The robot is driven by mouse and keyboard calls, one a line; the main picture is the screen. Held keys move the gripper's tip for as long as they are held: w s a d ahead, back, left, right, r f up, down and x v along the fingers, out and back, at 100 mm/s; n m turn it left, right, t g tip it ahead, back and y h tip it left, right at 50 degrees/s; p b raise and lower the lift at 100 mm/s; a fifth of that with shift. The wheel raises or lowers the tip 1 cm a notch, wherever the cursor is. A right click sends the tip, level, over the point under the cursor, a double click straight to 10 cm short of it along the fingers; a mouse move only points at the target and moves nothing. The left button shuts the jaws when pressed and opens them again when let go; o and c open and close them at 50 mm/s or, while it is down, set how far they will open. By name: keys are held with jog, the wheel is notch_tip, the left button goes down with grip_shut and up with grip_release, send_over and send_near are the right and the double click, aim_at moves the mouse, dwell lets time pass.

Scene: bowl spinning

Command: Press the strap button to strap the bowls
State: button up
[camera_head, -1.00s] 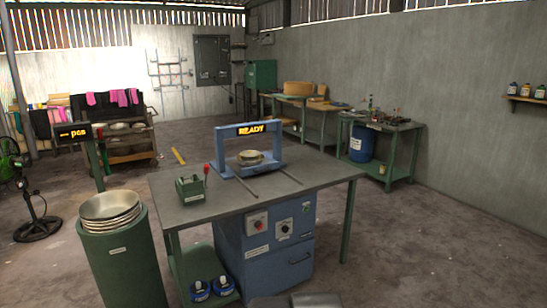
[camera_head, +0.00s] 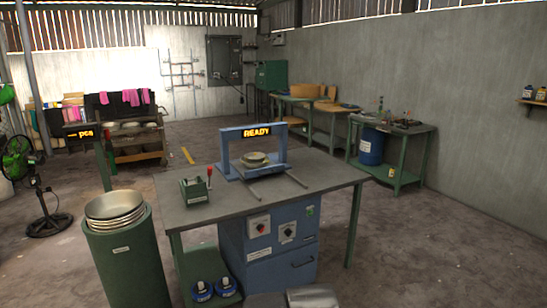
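The blue strapping machine has an arch frame (camera_head: 222,150) on the table, with a lit sign (camera_head: 256,132) reading READY. A small stack of metal bowls (camera_head: 255,160) sits under the arch, between two rails. On the machine's blue front cabinet (camera_head: 270,268) are a red button (camera_head: 261,228) on a pale plate and a dark knob (camera_head: 288,232) beside it. Their labels are too small to read, so I cannot tell which control is the strap button. My gripper's fingers are not in view.
The grey table (camera_head: 225,208) carries a green box (camera_head: 195,190) with a red-topped lever. A green drum (camera_head: 125,260) with stacked bowls (camera_head: 115,208) stands left of it. Blue-lidded containers (camera_head: 227,286) sit on the low shelf. A fan (camera_head: 45,215) stands far left.

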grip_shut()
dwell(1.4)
